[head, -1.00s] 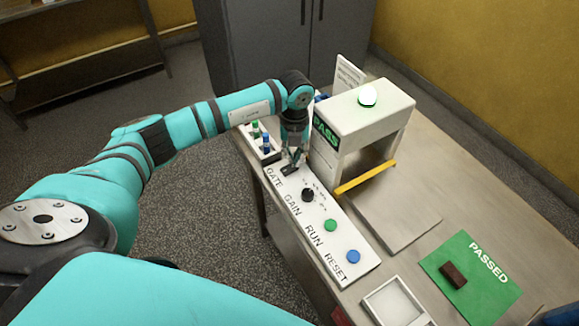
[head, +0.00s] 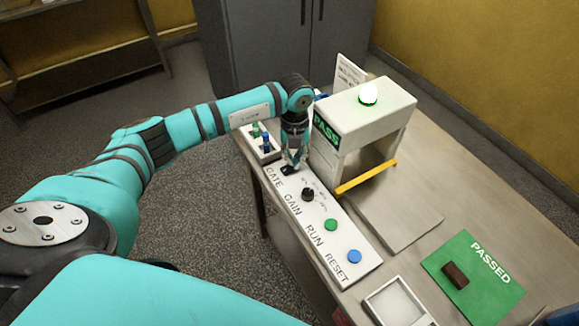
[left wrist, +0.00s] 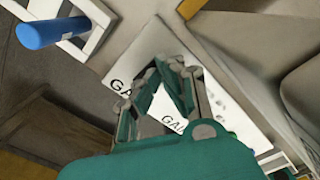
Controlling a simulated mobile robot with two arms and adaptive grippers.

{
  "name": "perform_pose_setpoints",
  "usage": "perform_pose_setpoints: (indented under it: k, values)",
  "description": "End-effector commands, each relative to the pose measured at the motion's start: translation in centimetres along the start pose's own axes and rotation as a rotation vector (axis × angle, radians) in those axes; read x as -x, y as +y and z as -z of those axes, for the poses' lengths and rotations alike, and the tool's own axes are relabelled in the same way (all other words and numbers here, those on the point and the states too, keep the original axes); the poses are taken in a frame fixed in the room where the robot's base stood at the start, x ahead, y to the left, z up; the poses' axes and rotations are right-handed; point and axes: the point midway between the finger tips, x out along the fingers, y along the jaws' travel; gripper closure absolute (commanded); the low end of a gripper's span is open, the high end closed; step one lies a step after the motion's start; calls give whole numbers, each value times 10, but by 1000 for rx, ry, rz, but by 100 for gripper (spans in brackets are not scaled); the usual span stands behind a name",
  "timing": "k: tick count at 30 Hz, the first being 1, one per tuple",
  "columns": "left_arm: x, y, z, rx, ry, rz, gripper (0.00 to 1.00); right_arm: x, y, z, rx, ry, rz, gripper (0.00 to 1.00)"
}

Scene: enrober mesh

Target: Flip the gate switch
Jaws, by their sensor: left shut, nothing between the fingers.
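The gate switch (head: 288,170) is a small black switch at the far end of the white control panel (head: 318,228), beside the GATE label. My left gripper (head: 297,164) is shut and empty, pointing down just right of the switch in the head view. I cannot tell whether the fingertips touch it. In the left wrist view the shut fingers (left wrist: 176,65) are over the white panel, with parts of the GATE and GAIN lettering beside them. The switch does not show clearly there. My right gripper is not in view.
Black GAIN knob (head: 308,194), green RUN button (head: 331,225) and blue RESET button (head: 354,256) follow along the panel. The white gate housing (head: 372,112) with PASS sign, green lamp and yellow bar stands close right. A holder (head: 264,156) with green and blue items stands behind.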

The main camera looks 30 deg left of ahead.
Motion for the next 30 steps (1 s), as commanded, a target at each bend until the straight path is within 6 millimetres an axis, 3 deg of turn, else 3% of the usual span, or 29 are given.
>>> perform_pose_setpoints:
  k: [21, 30]
  values:
    - [-11, 0, 0, 0, 1, -1, 100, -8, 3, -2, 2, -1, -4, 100]
    - [4, 0, 0, 0, 0, 0, 100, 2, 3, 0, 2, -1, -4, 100]
